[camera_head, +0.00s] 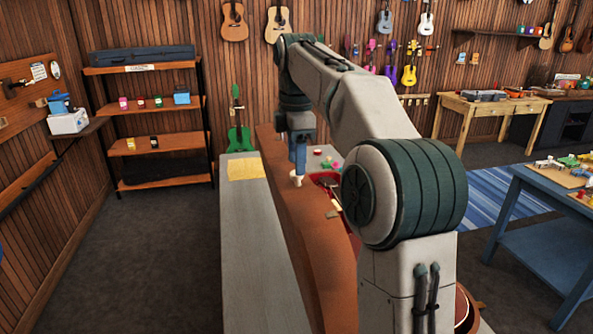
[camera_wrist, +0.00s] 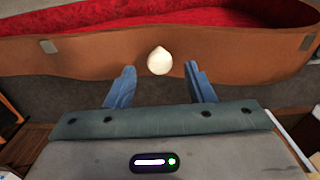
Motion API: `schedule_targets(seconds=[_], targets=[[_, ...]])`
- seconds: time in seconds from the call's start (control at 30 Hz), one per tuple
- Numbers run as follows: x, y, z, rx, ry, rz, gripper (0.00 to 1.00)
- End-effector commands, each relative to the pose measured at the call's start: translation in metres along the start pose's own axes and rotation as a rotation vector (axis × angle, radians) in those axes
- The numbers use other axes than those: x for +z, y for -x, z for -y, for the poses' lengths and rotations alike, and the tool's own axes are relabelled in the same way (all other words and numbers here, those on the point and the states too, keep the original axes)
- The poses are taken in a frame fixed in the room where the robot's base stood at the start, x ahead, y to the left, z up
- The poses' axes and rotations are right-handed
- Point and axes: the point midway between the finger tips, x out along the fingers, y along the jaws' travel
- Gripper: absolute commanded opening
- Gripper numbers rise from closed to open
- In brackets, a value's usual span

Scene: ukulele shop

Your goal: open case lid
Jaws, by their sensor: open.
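The brown instrument case (camera_head: 305,235) lies lengthwise on the grey counter; red lining (camera_head: 325,179) shows past its brown side, partly hidden by my arm. In the wrist view the long brown panel (camera_wrist: 90,48) has red lining (camera_wrist: 200,16) behind it, so the case looks at least partly open. I cannot tell how far the lid is raised. A white knob (camera_wrist: 159,61) sticks out of the panel; it also shows in the head view (camera_head: 297,181). My gripper (camera_wrist: 159,80) is open, its blue fingers on either side of the knob with gaps visible.
A yellow sheet (camera_head: 245,169) lies on the counter (camera_head: 250,250), and a green ukulele (camera_head: 239,137) stands behind it. Shelves (camera_head: 155,144) stand at the back left. A blue table (camera_head: 545,195) with small items is at right. The floor at left is clear.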

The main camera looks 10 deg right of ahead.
Motion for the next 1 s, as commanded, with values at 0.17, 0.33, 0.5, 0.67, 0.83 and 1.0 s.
schedule_targets(seconds=[0.17,0.33,0.5,0.67,0.83,1.0], targets=[[0.000,-0.018,0.000,0.000,0.000,0.001,0.48],[0.000,-0.024,0.000,0.001,0.000,0.000,0.48],[0.000,-0.025,0.000,0.001,0.000,0.000,0.48],[0.000,-0.025,0.000,0.001,0.000,0.000,0.26],[0.000,-0.025,0.000,0.001,0.000,0.000,0.00],[0.012,-0.021,0.000,-0.002,-0.003,-0.028,0.00]])
